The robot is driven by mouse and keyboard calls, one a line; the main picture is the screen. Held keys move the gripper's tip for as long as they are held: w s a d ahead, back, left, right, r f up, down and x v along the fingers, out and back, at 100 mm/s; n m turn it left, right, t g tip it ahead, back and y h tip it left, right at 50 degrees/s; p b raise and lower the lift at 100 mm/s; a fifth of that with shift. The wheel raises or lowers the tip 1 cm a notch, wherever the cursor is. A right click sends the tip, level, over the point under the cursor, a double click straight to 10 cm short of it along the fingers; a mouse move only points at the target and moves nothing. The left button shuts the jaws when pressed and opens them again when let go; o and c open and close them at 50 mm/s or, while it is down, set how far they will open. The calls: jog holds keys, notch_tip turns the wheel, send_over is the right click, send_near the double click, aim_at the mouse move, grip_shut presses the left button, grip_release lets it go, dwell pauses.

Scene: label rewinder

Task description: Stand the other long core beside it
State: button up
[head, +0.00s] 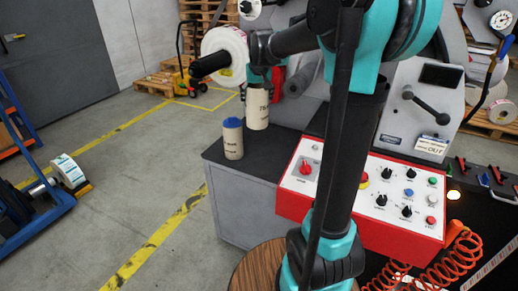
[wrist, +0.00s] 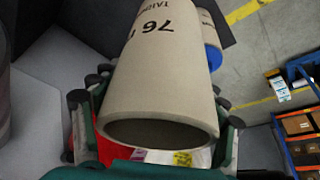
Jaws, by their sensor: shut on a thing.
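A long beige core (head: 257,108) with dark print is upright in my gripper (head: 258,76), behind and right of the other core. Its open upper end faces the camera in the wrist view (wrist: 158,80), with the fingers on both sides. The other long core (head: 233,141), with a blue top end, stands upright on the dark cabinet top (head: 272,160); it partly shows behind the held core in the wrist view (wrist: 211,42). The two cores look close together with a small gap. I cannot tell whether the held core's lower end touches the top.
A red-rimmed control panel (head: 375,194) stands right of the cores. A white label roll (head: 224,52) on a dark shaft is above and left of the held core. The cabinet's left edge is close to the blue-topped core. Open floor lies to the left.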

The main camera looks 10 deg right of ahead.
aim_at(260, 119)
notch_tip(260, 119, down, 20)
jog(key=shift+w+d, duration=0.3)
jog(key=shift+w, duration=0.05)
jog(key=shift+f, duration=0.15)
dwell(0.3)
jog(key=o, duration=1.3)
jog(key=v, duration=1.2)
